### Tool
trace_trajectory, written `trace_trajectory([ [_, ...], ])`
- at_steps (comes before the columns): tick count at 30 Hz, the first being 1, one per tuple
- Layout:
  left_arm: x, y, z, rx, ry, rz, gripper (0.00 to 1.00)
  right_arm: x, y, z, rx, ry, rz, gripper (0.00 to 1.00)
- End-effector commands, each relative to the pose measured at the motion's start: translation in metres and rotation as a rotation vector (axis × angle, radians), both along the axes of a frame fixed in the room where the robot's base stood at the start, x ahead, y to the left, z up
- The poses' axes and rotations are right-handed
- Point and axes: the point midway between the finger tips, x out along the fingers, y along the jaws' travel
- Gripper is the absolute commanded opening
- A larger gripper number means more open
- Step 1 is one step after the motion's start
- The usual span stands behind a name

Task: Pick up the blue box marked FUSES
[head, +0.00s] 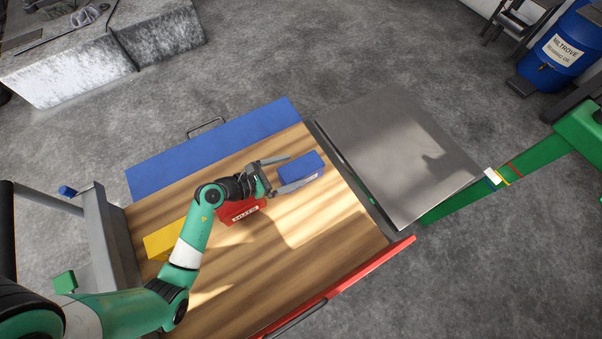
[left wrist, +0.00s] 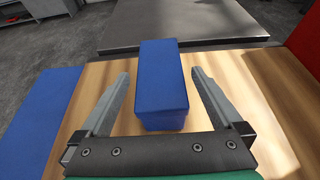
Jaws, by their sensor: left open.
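The blue box (head: 302,166) sits on the wooden table top toward its far right. A pale label shows on its near side, too small to read. My left gripper (head: 303,168) is open, with one finger on each side of the box. In the left wrist view the blue box (left wrist: 160,80) stands between the two spread fingers (left wrist: 160,73), with a visible gap on both sides. My right gripper is in neither view.
A red box (head: 239,211) with a white label is beside the left gripper. A yellow box (head: 166,240) is partly behind my left arm. A grey plate (head: 400,150) lies beyond the table's right edge. Bare wood (head: 335,225) is free nearer.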

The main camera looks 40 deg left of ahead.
Motion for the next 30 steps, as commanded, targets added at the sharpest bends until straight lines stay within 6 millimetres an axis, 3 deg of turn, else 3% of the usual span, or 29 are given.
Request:
trace_trajectory([
  [3, 0.0125, -0.0031, -0.0077, 0.0, 0.0, 0.0, 1.0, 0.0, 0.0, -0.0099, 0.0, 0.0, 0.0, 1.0],
  [10, 0.0138, -0.0032, -0.0062, -0.001, 0.001, 0.003, 1.0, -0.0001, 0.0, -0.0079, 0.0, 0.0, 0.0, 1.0],
  [26, 0.0136, -0.0031, -0.0062, 0.0, 0.001, 0.002, 0.05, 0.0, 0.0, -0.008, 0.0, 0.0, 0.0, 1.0],
  [27, 0.0136, -0.0031, -0.0062, 0.0, 0.001, 0.002, 0.0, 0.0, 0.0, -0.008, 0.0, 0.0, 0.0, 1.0],
  [30, 0.0135, -0.0031, -0.0063, 0.0, 0.001, 0.002, 0.0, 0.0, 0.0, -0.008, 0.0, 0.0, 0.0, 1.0],
])
